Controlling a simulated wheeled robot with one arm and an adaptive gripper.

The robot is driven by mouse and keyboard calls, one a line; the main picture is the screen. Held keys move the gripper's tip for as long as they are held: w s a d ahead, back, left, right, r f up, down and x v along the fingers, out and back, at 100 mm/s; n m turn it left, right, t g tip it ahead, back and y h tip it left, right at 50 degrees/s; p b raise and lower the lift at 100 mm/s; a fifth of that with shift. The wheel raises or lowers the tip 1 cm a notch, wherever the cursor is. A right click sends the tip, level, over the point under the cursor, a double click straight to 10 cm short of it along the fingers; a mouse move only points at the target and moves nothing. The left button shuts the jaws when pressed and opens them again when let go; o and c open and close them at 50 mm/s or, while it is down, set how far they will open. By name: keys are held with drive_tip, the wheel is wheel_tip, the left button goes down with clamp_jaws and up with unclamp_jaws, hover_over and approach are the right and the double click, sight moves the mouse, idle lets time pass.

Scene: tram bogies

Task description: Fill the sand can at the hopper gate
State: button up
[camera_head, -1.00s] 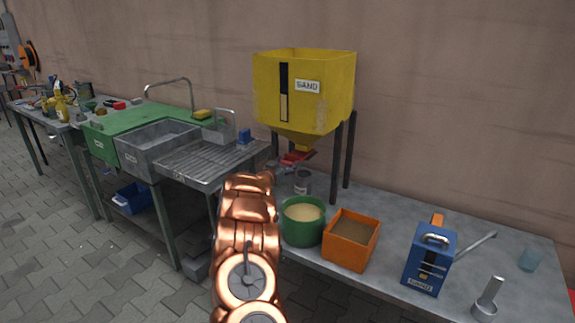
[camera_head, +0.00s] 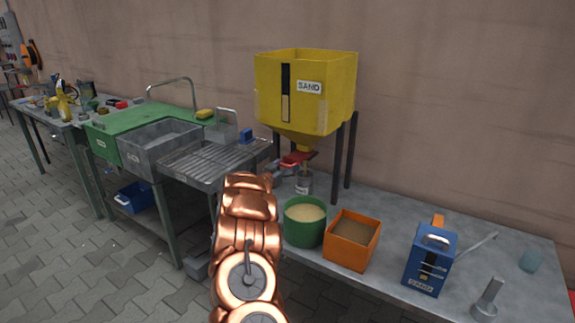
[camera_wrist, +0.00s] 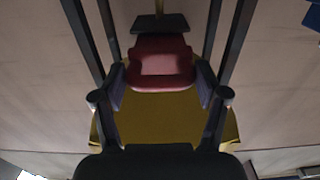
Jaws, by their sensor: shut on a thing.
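The yellow hopper (camera_head: 305,95), labelled SAND, stands on dark legs on the bench, with a red gate handle (camera_head: 297,158) under its spout. A grey can (camera_head: 304,183) with a pale label stands upright below the gate; its inside cannot be seen. My gripper (camera_head: 284,168) reaches in from the left at the gate, partly hidden by my copper arm. In the wrist view my gripper (camera_wrist: 160,78) has its fingers on both sides of the red handle (camera_wrist: 160,62) and is shut on it. No sand stream is visible.
A green tub of pale sand (camera_head: 304,222), an orange box of brown material (camera_head: 352,241) and a blue container (camera_head: 430,260) stand to the right. The grey sink (camera_head: 160,150) is to the left. The hopper's legs flank the gate closely.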

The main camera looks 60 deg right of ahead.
drive_tip(key=shift+s+d, duration=0.1)
drive_tip(key=shift+s, duration=0.1)
drive_tip(key=o, duration=1.4)
drive_tip(key=shift+w, duration=0.15)
drive_tip(key=a, duration=1.2)
drive_tip(key=shift+s, duration=0.3)
